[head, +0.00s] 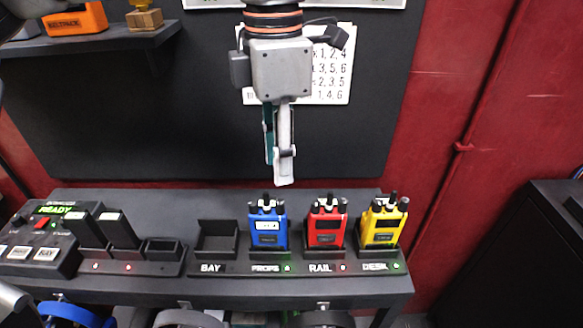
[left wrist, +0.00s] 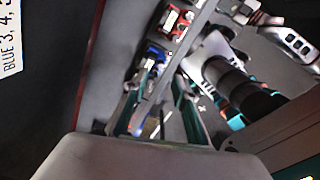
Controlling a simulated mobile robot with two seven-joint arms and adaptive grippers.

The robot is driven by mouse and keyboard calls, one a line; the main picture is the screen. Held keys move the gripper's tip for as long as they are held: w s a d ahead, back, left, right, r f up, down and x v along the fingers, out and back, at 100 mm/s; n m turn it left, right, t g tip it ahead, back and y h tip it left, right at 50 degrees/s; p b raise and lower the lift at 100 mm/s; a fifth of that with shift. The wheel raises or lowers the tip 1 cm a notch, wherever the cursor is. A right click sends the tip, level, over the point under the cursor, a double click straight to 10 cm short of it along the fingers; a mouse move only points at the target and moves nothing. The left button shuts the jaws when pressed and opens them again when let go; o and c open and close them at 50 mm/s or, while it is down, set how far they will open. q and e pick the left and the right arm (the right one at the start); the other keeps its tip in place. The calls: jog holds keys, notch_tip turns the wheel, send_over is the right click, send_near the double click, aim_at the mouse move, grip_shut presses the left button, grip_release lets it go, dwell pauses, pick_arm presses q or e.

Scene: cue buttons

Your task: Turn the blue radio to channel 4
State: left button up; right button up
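The blue radio (head: 268,228) stands upright in the charging slot labelled PROPS, with knobs on its top and a green light by the label. My left gripper (head: 284,182) hangs fingers down above and behind it, apart from it. In the left wrist view the gripper's two fingers (left wrist: 158,112) are spread with nothing held between them, and the blue radio (left wrist: 152,58) shows beyond them. The channel setting of the radio is too small to read. My right gripper does not show.
A red radio (head: 325,228) and a yellow radio (head: 382,225) stand close on the right. The BAY slot (head: 217,238) is empty. A button box (head: 40,240) reading READY is at left. A number sheet (head: 335,75) hangs on the dark board, partly hidden by my arm.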

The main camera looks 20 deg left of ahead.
aim_at(280, 201)
pick_arm(q)
jog(key=shift+s+f, duration=0.1)
jog(key=shift+f, duration=0.35)
notch_tip(280, 201, down, 7)
jog(key=shift+s+r+b, duration=0.15)
jog(key=shift+b, duration=0.2)
jog(key=shift+c, duration=0.4)
grip_shut()
